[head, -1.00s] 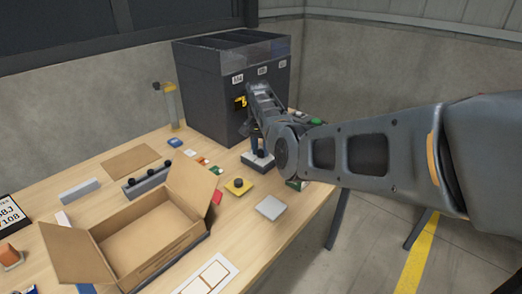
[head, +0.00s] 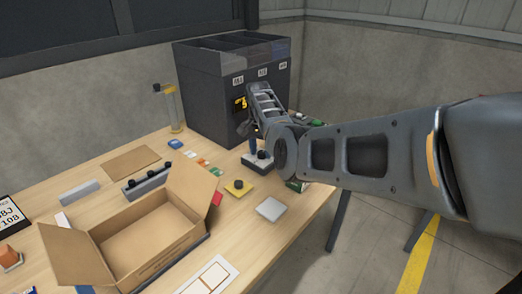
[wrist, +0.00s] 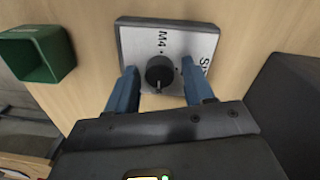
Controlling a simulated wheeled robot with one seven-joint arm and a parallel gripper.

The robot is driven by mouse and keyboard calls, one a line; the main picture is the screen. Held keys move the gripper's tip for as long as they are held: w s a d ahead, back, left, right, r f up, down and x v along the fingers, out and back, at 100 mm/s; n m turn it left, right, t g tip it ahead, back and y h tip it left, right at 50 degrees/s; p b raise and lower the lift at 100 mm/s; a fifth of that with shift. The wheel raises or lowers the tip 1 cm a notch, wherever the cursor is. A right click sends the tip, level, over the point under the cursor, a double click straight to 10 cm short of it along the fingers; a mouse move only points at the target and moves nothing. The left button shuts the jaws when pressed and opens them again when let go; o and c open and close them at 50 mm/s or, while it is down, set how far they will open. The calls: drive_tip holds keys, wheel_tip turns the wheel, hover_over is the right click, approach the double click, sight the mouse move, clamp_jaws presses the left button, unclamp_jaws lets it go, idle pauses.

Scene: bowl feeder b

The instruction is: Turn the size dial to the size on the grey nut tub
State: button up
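The size dial is a black round knob (wrist: 159,73) on a silver plate (wrist: 140,38). The plate carries the mark M4 and partly hidden larger lettering at the right; other marks are hidden. A pale line shows on the knob's side toward my gripper. My gripper (wrist: 158,70) has its two blue fingers apart, one on each side of the knob, with gaps visible. In the head view the dial's box (head: 256,166) stands near the table's right edge, partly covered by my arm. I cannot pick out a grey nut tub with a readable size.
A dark feeder (head: 210,90) with several bins and small labels stands behind the dial. A green open box (wrist: 38,55) is beside the dial plate. An open cardboard box (head: 150,225), a yellow button block (head: 238,188) and a pale square pad (head: 270,209) are nearer.

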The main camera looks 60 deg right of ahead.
sight(261, 152)
drive_tip(key=shift+o, duration=0.4)
wheel_tip(261, 152, up, 8)
drive_tip(key=shift+w+f+b, duration=0.15)
drive_tip(key=shift+b, duration=0.2)
idle(0.5)
